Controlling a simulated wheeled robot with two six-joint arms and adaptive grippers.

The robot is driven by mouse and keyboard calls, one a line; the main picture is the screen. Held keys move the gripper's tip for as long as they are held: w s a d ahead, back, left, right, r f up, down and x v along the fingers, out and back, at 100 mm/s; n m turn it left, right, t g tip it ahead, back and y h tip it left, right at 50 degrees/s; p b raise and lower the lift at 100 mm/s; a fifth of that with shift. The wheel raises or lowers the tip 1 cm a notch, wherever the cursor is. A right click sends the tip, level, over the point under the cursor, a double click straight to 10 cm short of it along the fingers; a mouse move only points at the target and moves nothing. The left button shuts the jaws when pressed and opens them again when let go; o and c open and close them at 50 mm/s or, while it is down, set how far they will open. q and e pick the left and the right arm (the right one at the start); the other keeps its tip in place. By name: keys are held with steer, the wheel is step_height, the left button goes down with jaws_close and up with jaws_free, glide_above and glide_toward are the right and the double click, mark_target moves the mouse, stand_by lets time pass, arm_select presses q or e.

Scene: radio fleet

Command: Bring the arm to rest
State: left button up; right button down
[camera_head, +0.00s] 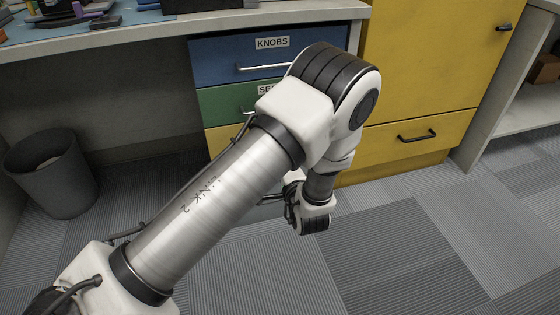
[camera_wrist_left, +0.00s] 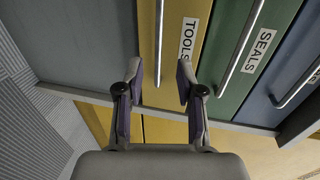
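My left arm (camera_head: 215,200) reaches in from the lower left in the head view and bends down at its elbow in front of the drawers. Its wrist end (camera_head: 313,218) hangs low over the carpet, and the gripper fingers do not show there. In the left wrist view my left gripper (camera_wrist_left: 159,78) is open, its two fingers apart with nothing held. The handle of the yellow TOOLS drawer (camera_wrist_left: 159,45) appears between the fingertips; I cannot tell how far away it is. My right gripper is in neither view.
The blue KNOBS drawer (camera_head: 225,62) and green SEALS drawer (camera_head: 222,105) look closed. A yellow cabinet (camera_head: 430,60) stands to the right. A worktop (camera_head: 150,32) with small items runs above. A grey bin (camera_head: 50,175) stands at left. The carpet (camera_head: 400,250) is clear at lower right.

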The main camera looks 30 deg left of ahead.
arm_select(q)
steer(key=shift+f, duration=0.1)
steer(key=s+a+f+m+g+h+p, duration=0.1)
steer(key=s+a+f+g+h+p, duration=0.2)
steer(key=s+f, duration=0.95)
steer(key=s+d+f+n+g+h, duration=0.35)
steer(key=s+d+n+h, duration=0.2)
steer(key=s, duration=0.35)
steer(key=s+d+f+n+g+h, duration=0.35)
steer(key=s+d, duration=0.35)
steer(key=s, duration=0.3)
step_height(320, 180, up, 38)
steer(key=p, duration=3.7)
steer(key=shift+w+a+r, duration=0.2)
steer(key=shift+w+a, duration=0.05)
steer(key=shift+a, duration=0.05)
